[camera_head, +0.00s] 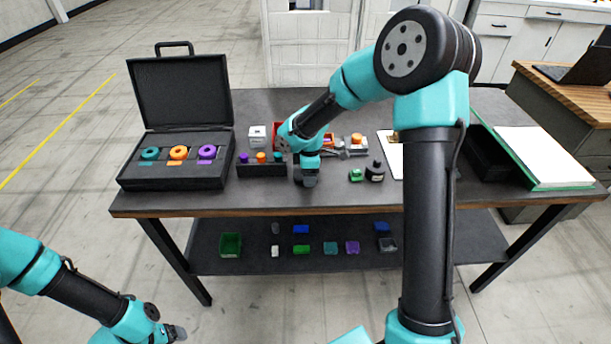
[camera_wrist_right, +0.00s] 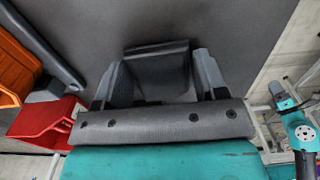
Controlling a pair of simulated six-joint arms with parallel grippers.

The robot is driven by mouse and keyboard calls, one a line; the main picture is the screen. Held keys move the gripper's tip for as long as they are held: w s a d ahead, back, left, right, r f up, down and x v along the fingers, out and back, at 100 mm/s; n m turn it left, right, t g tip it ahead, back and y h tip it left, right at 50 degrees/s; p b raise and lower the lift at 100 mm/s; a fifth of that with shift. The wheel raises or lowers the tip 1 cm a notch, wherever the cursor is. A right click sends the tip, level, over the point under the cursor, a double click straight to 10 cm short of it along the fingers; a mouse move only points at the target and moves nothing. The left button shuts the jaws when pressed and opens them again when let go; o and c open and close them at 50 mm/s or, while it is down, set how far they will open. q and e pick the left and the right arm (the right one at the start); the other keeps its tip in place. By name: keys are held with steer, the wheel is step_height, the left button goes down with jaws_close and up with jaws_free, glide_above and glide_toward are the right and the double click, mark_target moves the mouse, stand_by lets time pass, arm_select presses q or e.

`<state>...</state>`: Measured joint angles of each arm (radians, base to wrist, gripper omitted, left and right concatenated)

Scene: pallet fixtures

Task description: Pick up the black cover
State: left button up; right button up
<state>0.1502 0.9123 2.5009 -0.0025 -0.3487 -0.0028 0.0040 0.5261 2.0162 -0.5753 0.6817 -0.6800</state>
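My right gripper (camera_head: 308,178) is low over the front middle of the table, pointing down. In the right wrist view its two fingers (camera_wrist_right: 160,85) stand apart, with a dark block-shaped piece, which looks like the black cover (camera_wrist_right: 158,68), between them. In the head view the cover is hard to tell from the dark fingertips. My left gripper (camera_head: 176,333) is at the bottom left, away from the table; its opening is too small to judge.
An open black case (camera_head: 128,178) with coloured rings stands at the left. A black rack (camera_head: 262,171) with coloured pieces is just left of my right gripper. A green piece (camera_head: 356,175) and a black bottle-like item (camera_head: 375,173) stand to its right. A red bin (camera_wrist_right: 45,123) is close by.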

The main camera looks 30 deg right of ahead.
steer(key=c, duration=0.5)
steer(key=shift+c, duration=0.2)
steer(key=shift+r, duration=1.2)
steer(key=shift+s+a+r, duration=0.15)
steer(key=shift+s+r, duration=0.2)
steer(key=shift+r, duration=0.25)
steer(key=s+a+r, duration=0.1)
steer(key=s+a, duration=0.6)
steer(key=s, duration=0.6)
steer(key=shift+s+a+r, duration=0.2)
steer(key=shift+w+d, duration=0.1)
